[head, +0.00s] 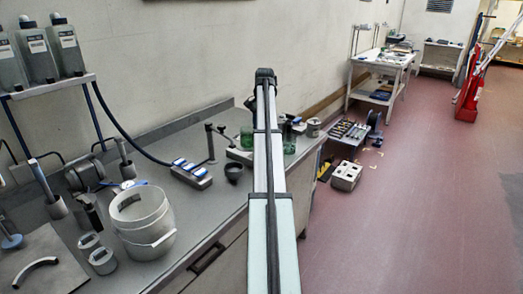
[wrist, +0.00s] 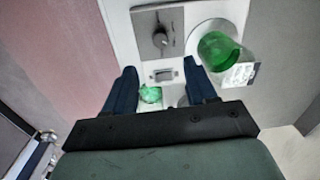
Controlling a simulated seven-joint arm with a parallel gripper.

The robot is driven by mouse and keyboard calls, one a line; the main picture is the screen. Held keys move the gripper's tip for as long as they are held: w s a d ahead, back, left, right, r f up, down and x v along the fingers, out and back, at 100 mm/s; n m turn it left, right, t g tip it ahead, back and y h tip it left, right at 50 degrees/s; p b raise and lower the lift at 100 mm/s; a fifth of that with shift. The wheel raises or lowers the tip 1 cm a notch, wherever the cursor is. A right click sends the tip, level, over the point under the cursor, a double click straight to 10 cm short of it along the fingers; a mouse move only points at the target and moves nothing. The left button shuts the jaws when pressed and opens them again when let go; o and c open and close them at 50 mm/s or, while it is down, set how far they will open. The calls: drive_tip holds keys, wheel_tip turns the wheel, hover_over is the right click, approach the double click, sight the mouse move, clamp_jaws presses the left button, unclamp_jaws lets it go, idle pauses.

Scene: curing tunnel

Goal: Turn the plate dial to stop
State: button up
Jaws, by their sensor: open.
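The plate dial (wrist: 160,38) is a dark round knob on a grey square panel, with a light mark on it, in the upper middle of the wrist view. It sits on a white hot plate body (wrist: 118,18). My gripper (wrist: 160,66) is open, its two dark blue fingers apart and pointing toward the panel. The dial lies beyond the fingertips and nothing is between the fingers at the dial. A small switch (wrist: 163,75) shows between the fingertips. In the head view my arm hides the gripper and the dial.
A glass beaker with green liquid (wrist: 218,50) stands on the round plate right of the dial. Another green item (wrist: 150,95) shows between the fingers. In the head view, a white bucket (head: 145,222) and a blue-topped block (head: 190,173) stand on the grey bench (head: 205,228).

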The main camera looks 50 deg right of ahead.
drive_tip(key=f, duration=1.1)
drive_tip(key=shift+w+f, duration=0.25)
drive_tip(key=shift+f, duration=0.1)
clamp_jaws()
